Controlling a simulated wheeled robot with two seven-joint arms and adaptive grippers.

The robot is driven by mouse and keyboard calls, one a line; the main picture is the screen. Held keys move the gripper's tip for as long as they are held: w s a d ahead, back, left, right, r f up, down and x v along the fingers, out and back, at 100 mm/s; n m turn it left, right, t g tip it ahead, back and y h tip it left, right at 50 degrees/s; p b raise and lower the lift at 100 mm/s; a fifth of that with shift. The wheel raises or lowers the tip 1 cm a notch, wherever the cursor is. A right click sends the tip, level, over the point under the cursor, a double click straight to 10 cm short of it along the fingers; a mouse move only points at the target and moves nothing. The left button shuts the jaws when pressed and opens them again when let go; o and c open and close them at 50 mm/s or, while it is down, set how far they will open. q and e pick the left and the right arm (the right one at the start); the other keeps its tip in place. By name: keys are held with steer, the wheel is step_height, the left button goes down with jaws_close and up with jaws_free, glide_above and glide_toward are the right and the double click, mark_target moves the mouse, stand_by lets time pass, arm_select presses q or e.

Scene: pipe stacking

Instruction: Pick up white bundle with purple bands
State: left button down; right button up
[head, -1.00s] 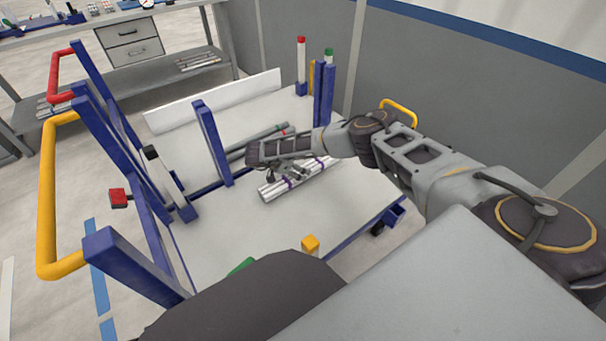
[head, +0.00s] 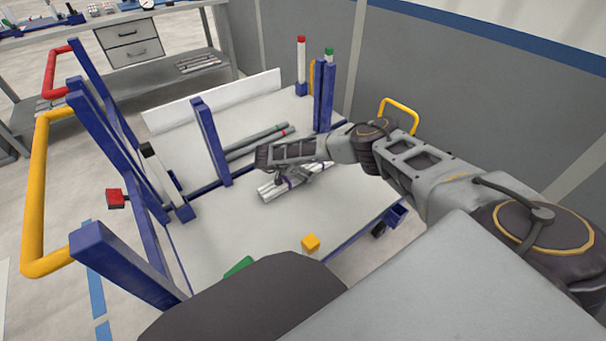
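The white bundle with purple bands (head: 271,191) lies on the cart's pale deck, near its middle, as a short row of white pipes. One purple band shows beside the fingers. My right gripper (head: 297,179), on the arm from the right, is low over the middle of the bundle, fingers at or around it. The gripper body hides part of the bundle, and I cannot tell whether the fingers are closed on it. My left gripper is not in view.
Grey pipes (head: 262,139) with green and red marks lie just behind the gripper. Blue posts (head: 211,143) stand left of it and at the far right corner (head: 324,97). A white board (head: 215,100) edges the back.

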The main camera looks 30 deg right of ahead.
steer(key=c, duration=1.4)
steer(key=shift+o, duration=0.2)
steer(key=shift+r, duration=0.2)
